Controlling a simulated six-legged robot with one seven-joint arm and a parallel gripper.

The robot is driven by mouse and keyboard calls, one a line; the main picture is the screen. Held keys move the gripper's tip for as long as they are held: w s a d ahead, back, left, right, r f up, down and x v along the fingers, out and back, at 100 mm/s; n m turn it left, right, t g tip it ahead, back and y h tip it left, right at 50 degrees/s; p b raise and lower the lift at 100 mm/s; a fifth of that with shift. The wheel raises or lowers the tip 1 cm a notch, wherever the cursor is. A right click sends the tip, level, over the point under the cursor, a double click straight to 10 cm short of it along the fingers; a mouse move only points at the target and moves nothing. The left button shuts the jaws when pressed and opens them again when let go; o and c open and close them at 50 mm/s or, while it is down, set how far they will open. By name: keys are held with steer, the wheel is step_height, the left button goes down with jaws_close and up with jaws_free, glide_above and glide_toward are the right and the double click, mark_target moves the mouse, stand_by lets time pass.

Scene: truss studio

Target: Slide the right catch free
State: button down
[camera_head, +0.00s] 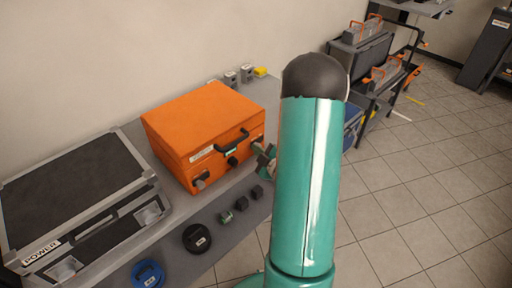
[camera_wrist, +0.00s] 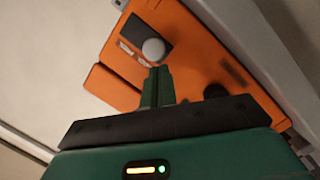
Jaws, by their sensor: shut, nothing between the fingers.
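An orange case (camera_head: 205,105) lies closed on a grey bench, its front with a dark handle (camera_head: 232,140) facing the robot. A grey catch (camera_head: 200,182) sits at the front's left end. The right catch is hidden or too small to make out in the head view, where my gripper (camera_head: 264,160) is at the front's right end, partly behind my arm. In the wrist view the orange surface carries a dark catch plate with a pale round knob (camera_wrist: 154,49). My gripper's fingers (camera_wrist: 158,72) are shut and empty, tips close below the knob; contact cannot be told.
A black and silver case (camera_head: 75,185) labelled POWER stands to the left. A blue round item (camera_head: 148,273), a black round item (camera_head: 197,238) and small blocks (camera_head: 240,203) lie along the bench's front. Racks (camera_head: 375,70) stand back right; the tiled floor is open.

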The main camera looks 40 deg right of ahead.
steer(key=shift+s+r, duration=0.1)
steer(key=shift+s, duration=0.2)
steer(key=shift+w, duration=0.25)
steer(key=shift+s, duration=0.2)
steer(key=shift+w+d, duration=0.15)
steer(key=shift+d, duration=1.65)
steer(key=shift+w, duration=0.1)
